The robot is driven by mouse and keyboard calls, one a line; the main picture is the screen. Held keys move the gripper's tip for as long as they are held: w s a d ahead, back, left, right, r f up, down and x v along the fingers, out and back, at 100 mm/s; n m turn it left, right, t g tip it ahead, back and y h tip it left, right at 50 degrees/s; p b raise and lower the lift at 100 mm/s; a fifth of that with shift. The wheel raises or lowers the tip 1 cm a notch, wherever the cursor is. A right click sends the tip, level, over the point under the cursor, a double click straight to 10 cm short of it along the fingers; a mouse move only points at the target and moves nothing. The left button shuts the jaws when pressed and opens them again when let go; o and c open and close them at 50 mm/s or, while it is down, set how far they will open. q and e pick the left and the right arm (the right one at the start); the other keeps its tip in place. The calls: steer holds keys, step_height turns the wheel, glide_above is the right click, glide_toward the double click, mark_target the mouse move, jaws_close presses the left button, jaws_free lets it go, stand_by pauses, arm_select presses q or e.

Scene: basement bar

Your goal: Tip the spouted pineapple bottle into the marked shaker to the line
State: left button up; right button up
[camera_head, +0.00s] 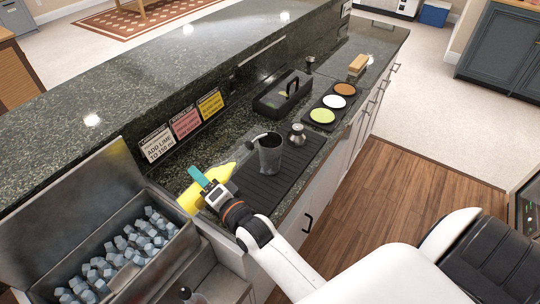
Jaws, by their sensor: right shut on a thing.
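The yellow pineapple bottle (189,202) is tilted in my right gripper (209,188), its narrow spout end pointing up and right toward the shaker. The gripper is shut on it, and the gripper and a teal part hide the bottle's middle. The dark grey shaker (270,158) stands upright on the ribbed black bar mat, just right of the spout. A small gap shows between them. The marked line and the shaker's contents are too small to make out. My left gripper is not in view.
A metal jigger (297,135) stands right of the shaker on the mat (285,180). Behind are a black caddy (270,104) and a tray of rimming dishes (313,117). Signs, one reading "ADD LIME TO 150 ml" (158,145), line the ledge. An ice bin (120,250) is at lower left.

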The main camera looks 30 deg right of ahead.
steer(key=shift+a, duration=0.1)
steer(key=shift+a+r+m+p, duration=0.1)
steer(key=shift+r+m+p, duration=0.25)
steer(key=shift+m+p, duration=0.2)
steer(key=shift+r, duration=0.1)
steer(key=shift+a+r+m+p, duration=0.1)
steer(key=shift+r+m+p, duration=0.15)
steer(key=shift+r+p, duration=0.55)
steer(key=shift+f, duration=0.1)
steer(key=shift+p, duration=0.3)
steer(key=shift+r+m+p, duration=0.4)
steer(key=shift+r+p, duration=0.3)
steer(key=shift+p, duration=0.35)
steer(key=shift+r, duration=0.1)
steer(key=shift+a+r+m+p, duration=0.1)
steer(key=shift+r+m+p, duration=0.2)
steer(key=shift+p, duration=0.4)
